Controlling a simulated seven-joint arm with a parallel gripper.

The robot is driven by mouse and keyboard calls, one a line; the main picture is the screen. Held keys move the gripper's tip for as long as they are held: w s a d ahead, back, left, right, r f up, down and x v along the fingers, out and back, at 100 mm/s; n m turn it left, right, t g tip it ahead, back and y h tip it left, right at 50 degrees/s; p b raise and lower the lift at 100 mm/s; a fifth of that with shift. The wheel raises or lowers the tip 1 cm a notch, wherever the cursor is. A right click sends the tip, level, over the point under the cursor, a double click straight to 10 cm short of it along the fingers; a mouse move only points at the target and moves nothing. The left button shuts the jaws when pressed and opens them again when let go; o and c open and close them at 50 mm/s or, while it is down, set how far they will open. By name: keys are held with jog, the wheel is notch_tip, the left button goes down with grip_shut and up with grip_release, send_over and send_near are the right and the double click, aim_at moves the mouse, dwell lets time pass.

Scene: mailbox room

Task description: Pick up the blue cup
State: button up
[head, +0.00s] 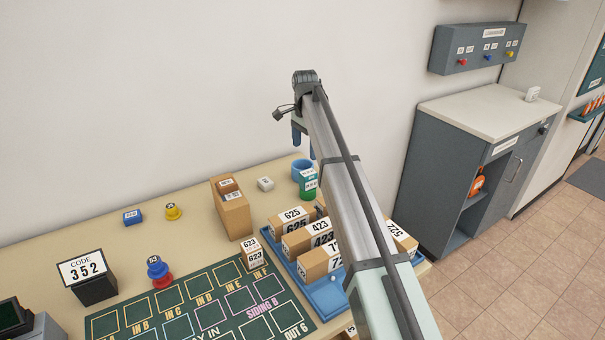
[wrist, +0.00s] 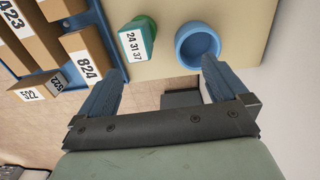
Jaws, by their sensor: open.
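The blue cup (head: 301,168) stands near the back edge of the table, partly hidden by my arm and a green-and-white labelled item. In the wrist view the blue cup (wrist: 197,45) shows its open, empty-looking top at the upper right. My gripper (wrist: 158,80) is open with nothing between its blue fingers. The right finger's tip is just below the cup in the picture; the cup is not between the fingers. In the head view my gripper (head: 303,145) is above the table's back, close over the cup, mostly seen side-on.
A green item with a white label (wrist: 138,42) stands close left of the cup. A blue tray (head: 325,293) holds several numbered boxes. A brown box (head: 233,212) and a small white block (head: 265,184) stand left of the cup. A grey cabinet (head: 440,165) stands right.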

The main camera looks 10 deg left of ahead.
jog(key=w+a+n, duration=0.1)
jog(key=w+n, duration=0.2)
jog(key=n, duration=1)
jog(key=w+a+n, duration=0.2)
jog(key=w+n, duration=0.1)
jog(key=n, duration=0.9)
notch_tip(320, 180, down, 9)
jog(key=shift+r, duration=0.1)
jog(key=shift+w+a+f, duration=0.1)
jog(key=shift+f, duration=1.3)
jog(key=shift+w+f, duration=0.1)
jog(key=shift+f, duration=1.25)
jog(key=c, duration=0.8)
